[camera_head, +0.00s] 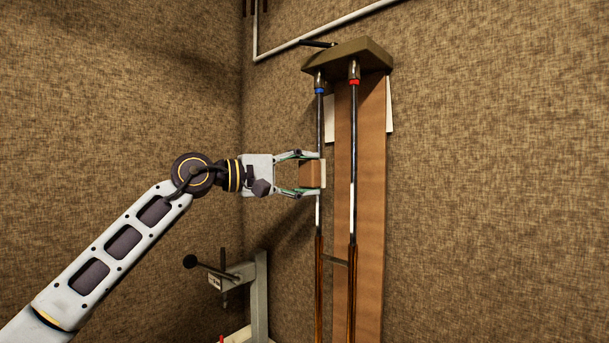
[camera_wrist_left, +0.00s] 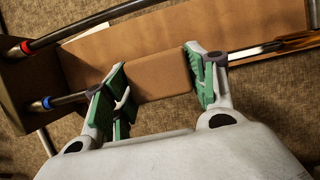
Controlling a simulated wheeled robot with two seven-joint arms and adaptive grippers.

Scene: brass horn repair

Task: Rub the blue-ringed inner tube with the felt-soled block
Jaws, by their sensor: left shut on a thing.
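The blue-ringed inner tube (camera_head: 319,205) hangs upright from a wall bracket (camera_head: 350,58), with its blue ring (camera_head: 320,91) near the top. The red-ringed tube (camera_head: 353,140) hangs to its right. My left gripper (camera_head: 312,176) is shut on the brown felt-soled block (camera_head: 310,174), whose pale sole side lies at the blue-ringed tube, about mid-length. In the left wrist view the block (camera_wrist_left: 160,75) sits between the green finger pads, in line with the tube; contact is hidden there. The blue ring (camera_wrist_left: 46,102) shows at left. My right gripper is not in view.
A brown board (camera_head: 371,220) stands behind the tubes against the textured wall. A grey stand (camera_head: 259,295) with a black-knobbed lever is below my left arm. A white pipe (camera_head: 310,35) runs along the wall above the bracket.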

